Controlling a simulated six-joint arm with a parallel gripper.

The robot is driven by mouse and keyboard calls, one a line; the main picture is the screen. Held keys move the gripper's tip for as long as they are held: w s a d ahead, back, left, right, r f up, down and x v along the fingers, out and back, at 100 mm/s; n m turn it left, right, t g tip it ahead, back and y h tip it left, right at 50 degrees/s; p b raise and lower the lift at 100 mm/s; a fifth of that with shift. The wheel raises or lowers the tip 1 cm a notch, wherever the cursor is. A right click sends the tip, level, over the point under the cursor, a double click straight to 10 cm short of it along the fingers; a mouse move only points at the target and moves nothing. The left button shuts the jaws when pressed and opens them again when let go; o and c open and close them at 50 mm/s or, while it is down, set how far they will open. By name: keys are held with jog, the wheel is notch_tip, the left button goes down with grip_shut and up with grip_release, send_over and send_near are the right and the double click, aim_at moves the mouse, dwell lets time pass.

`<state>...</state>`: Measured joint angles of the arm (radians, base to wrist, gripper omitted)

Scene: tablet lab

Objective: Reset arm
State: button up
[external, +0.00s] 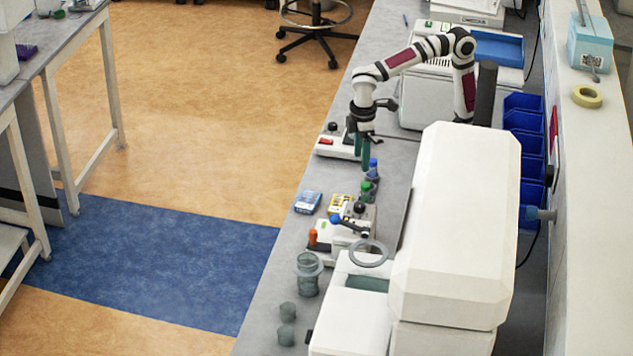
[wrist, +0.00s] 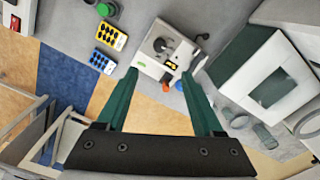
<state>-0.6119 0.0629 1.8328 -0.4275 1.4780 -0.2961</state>
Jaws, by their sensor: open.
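My gripper (external: 361,160) hangs from the white arm (external: 397,63) over the bench, fingers pointing down. Its two dark green fingers are spread apart with nothing between them, as the wrist view also shows for my gripper (wrist: 159,74). In the external view it hangs close to a small white device with a red switch (external: 326,141) and a blue-capped bottle (external: 373,165). I cannot tell its exact height above the bench. The arm is bent, with its elbow raised toward the back.
A green-capped bottle (external: 365,187), a blue rack (external: 307,202) and a yellow rack (external: 341,202) stand nearer the camera. Blue bins (external: 523,145) line the right side.

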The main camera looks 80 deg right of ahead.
jog(key=shift+r, duration=0.15)
jog(key=s+d+f+m+y, duration=0.1)
jog(key=s+d+f+m, duration=0.1)
jog(key=s+d+m, duration=0.3)
jog(key=s+d+f+m, duration=0.3)
jog(key=s+d+m, duration=0.3)
jog(key=s+d, duration=0.2)
jog(key=shift+s+d+f+y, duration=0.35)
jog(key=shift+d+y, duration=0.05)
jog(key=shift+d, duration=0.7)
jog(key=shift+c, duration=0.3)
